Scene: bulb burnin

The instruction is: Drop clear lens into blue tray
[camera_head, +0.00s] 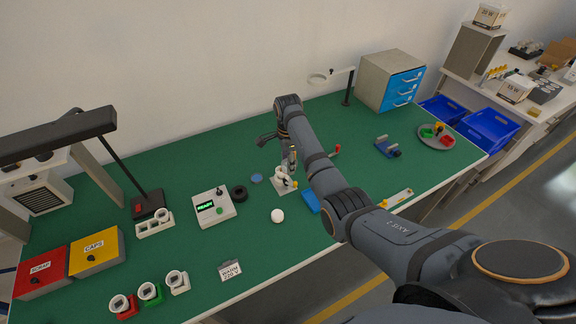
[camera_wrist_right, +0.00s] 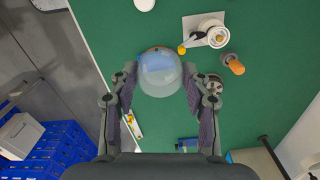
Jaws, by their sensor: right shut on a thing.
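My right gripper (camera_wrist_right: 159,76) is shut on the clear lens (camera_wrist_right: 160,80), a see-through dome held between the fingertips in the right wrist view. Blue shows through and behind the lens. The blue tray (camera_head: 310,201) lies on the green bench in the head view, partly covered by my right arm. The gap between lens and tray cannot be measured here. The lens and my right fingertips cannot be made out clearly in the head view. My left gripper is not in view.
A white holder (camera_head: 280,187) stands beside the tray, with a white ball (camera_head: 277,215) in front. A grey tester (camera_head: 214,208) reads READY. SCRAP (camera_head: 42,273) and CAPS (camera_head: 95,253) boxes are far left. A drawer cabinet (camera_head: 381,81) stands at the back.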

